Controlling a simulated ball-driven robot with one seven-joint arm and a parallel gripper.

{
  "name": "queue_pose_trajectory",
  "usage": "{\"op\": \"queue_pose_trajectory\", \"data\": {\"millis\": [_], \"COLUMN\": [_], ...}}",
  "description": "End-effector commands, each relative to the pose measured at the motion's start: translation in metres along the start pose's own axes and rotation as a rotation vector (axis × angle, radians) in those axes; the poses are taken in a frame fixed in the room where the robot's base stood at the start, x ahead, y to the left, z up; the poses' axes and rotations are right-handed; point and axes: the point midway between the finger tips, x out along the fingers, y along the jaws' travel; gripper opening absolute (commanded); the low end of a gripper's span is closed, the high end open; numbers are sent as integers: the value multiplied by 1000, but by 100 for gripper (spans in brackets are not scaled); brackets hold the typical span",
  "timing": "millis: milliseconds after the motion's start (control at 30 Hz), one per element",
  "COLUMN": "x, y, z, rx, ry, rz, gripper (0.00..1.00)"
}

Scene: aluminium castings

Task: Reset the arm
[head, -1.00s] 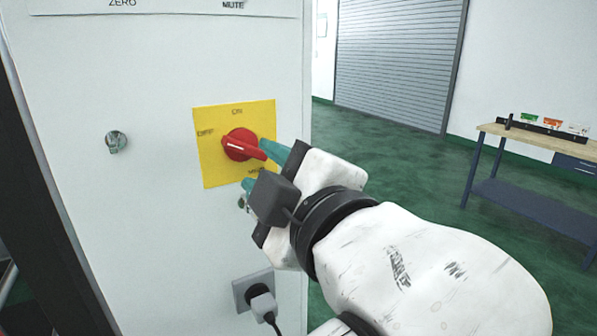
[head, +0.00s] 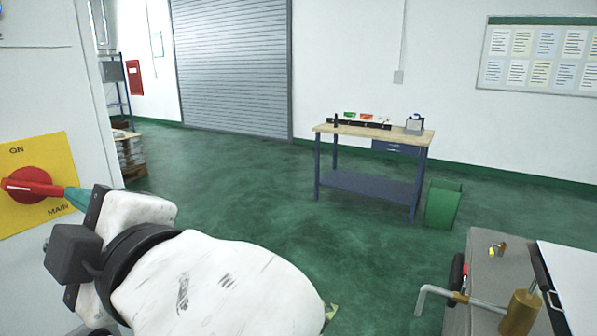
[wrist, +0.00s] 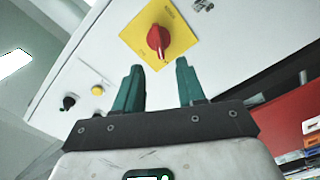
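My gripper (wrist: 159,66) is open, with its two teal fingers spread apart and nothing held between them in the wrist view. A red rotary switch (wrist: 157,40) on a yellow plate (wrist: 178,44) shows beyond and between the fingertips. In the head view the red switch (head: 32,186) is at the left edge, its handle lying nearly level. One teal finger of my gripper (head: 76,197) appears close to the right end of that handle; the other finger is hidden. I cannot tell from the head view whether they touch.
The switch is on a white cabinet (head: 40,90). A workbench (head: 340,130) and a green bin (head: 443,204) stand across the open green floor (head: 240,180). A grey fixture with a brass cylinder (head: 520,312) is at the lower right. A roller shutter (head: 232,65) is behind.

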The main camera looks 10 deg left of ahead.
Motion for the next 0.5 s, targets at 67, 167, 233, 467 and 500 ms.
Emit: {"op": "queue_pose_trajectory", "data": {"millis": [67, 167, 233, 467, 500], "x": [-6, -23, -41, -123, -140], "y": [-8, -25, -42, -112, -126], "z": [27, 77, 119, 237, 254], "rx": [56, 172, 273, 607, 663], "ry": [-52, -158, -250, -566, -621], "rz": [-8, -17, -23, -18, -14], "gripper": [39, 39, 39, 39, 39]}}
